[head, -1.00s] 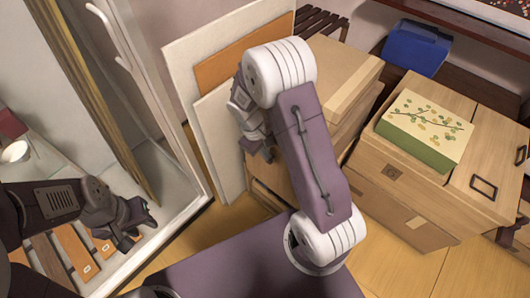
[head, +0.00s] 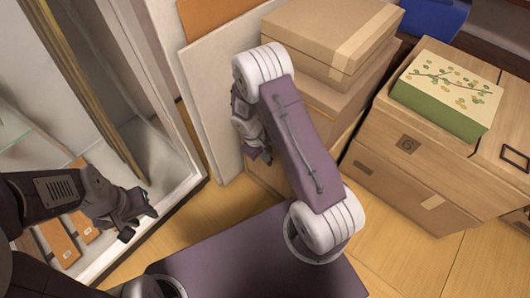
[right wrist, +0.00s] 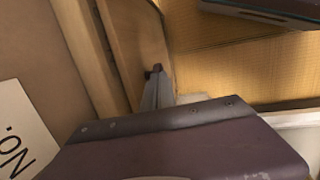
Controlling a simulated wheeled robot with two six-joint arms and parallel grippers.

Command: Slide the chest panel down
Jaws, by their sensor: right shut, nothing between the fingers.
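A wooden chest (head: 262,175) stands at the middle of the head view, mostly hidden behind my right arm. Its panel cannot be made out clearly there. In the right wrist view a brown wooden panel (right wrist: 133,40) stands upright beside a vertical wooden edge. My right gripper (head: 262,154) is low beside the chest, partly hidden by its own arm. Its closed fingers (right wrist: 156,85) show in the right wrist view in front of the panel's lower part; contact cannot be told. My left gripper (head: 141,218) is open and empty, by the glass cabinet at left.
A cardboard box (head: 330,35) lies on top behind my right arm. Pale boards (head: 205,80) lean to its left. A glass cabinet frame (head: 165,190) stands at left. Bare floor (head: 420,265) shows at lower right.

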